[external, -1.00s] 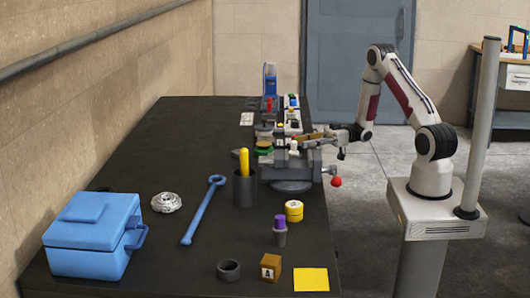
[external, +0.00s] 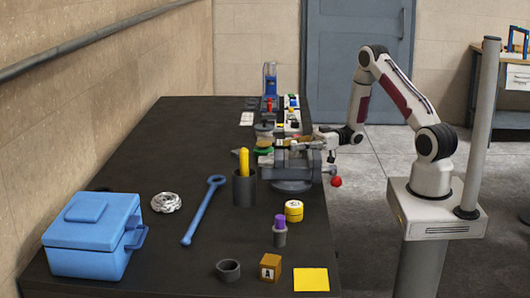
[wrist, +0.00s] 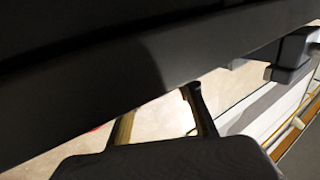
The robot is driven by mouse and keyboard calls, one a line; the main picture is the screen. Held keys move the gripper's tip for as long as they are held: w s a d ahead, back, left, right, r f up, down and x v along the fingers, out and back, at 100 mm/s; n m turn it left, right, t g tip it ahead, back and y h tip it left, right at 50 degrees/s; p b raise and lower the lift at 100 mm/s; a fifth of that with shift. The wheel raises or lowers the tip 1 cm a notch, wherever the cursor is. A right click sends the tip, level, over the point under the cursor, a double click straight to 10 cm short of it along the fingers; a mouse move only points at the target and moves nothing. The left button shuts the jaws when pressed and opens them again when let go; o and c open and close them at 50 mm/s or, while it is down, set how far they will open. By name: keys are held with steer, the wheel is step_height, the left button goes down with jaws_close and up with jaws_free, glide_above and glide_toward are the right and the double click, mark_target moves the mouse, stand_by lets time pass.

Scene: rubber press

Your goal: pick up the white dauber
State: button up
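I cannot pick out the white dauber for certain; small pale pieces (external: 292,125) stand among the press parts in the external view, too small to tell apart. My gripper (external: 318,143) is low beside the grey press (external: 290,165), at its right rear, partly lost against the metal parts. In the wrist view, dark shapes block most of the picture, and two narrow brownish bars show with pale floor between them. I cannot tell whether my gripper is open or holds anything.
A red knob (external: 336,181) sticks out at the press's right. A dark cup with a yellow stick (external: 244,163), yellow roll (external: 294,211), purple-topped piece (external: 280,227), blue wrench (external: 203,210) and blue box (external: 95,237) stand nearer. The table's left rear (external: 190,130) is clear.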

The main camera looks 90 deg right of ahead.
jaws_close()
steer(key=shift+r, duration=0.2)
steer(key=shift+r, duration=4.8)
